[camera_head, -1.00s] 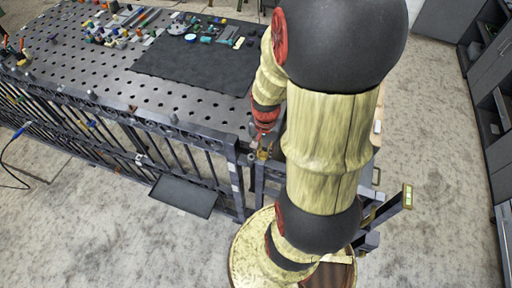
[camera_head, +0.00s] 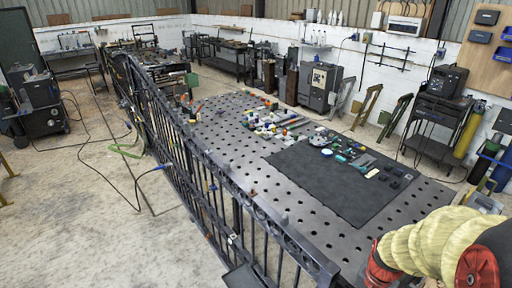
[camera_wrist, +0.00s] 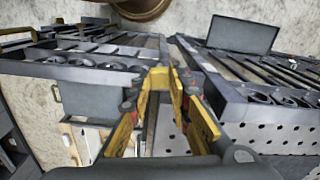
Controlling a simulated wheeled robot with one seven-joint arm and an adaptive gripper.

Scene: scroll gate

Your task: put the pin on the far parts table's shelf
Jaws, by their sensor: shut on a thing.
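My gripper (camera_wrist: 163,82) has yellow fingers and shows in the wrist view. Its tips come together in front of the gap between two dark scroll-topped railings. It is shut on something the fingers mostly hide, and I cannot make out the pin. In the head view my arm enters at the lower right and my gripper is out of frame. A dark table (camera_head: 238,47) stands at the back and another bench (camera_head: 72,52) at the back left. I cannot tell which one is the far parts table.
The scroll railing (camera_head: 213,178) runs along the near side of a perforated table (camera_head: 225,125) with a black mat (camera_head: 335,190) and loose parts. In the wrist view, railings stand close left (camera_wrist: 80,72) and right (camera_wrist: 262,92). Cables cross the open floor (camera_head: 85,210) at left.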

